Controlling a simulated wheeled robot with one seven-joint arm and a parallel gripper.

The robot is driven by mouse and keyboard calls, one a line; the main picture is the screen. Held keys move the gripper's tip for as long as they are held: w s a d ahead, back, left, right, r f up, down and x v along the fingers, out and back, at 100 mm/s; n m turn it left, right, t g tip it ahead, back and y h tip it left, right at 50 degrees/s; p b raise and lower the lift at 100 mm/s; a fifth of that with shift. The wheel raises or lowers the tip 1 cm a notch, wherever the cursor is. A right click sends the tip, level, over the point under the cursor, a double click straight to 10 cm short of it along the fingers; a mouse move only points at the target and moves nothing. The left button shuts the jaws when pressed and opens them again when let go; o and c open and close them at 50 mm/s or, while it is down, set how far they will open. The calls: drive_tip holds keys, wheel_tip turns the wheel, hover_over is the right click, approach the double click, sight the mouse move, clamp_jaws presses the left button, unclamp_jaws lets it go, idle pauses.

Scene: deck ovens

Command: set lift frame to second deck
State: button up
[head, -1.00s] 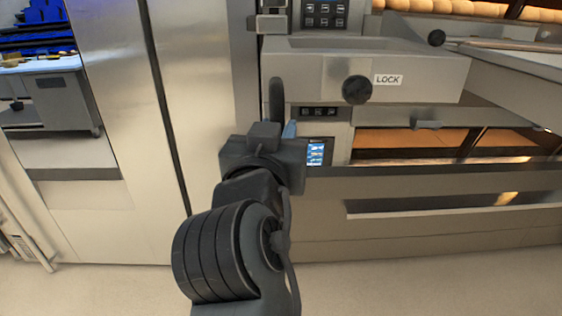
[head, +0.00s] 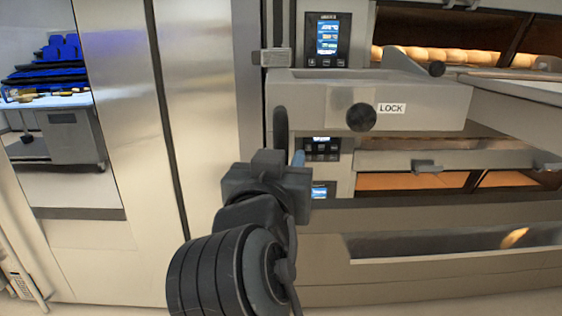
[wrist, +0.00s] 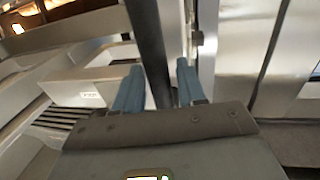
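The lift frame (head: 440,115) is a pale metal box front with a LOCK label and a black round knob (head: 361,117). It stands before the oven, its top edge just below the buttons of an upper control panel (head: 326,38). A dark upright handle bar (head: 280,130) is at its left end. My gripper (head: 290,156) is at the lower part of this bar. My wrist hides the bar's lower end in the head view.
Loaves (head: 400,53) glow in the upper oven deck at right. A lower deck (head: 410,181) is lit and looks empty. A tall steel cabinet (head: 115,120) stands left of my arm. A work table (head: 65,135) is at the far left.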

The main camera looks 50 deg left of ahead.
drive_tip(key=shift+o, duration=0.3)
drive_tip(key=b+v, duration=0.1)
drive_tip(key=v, duration=0.7)
drive_tip(key=shift+w, duration=0.1)
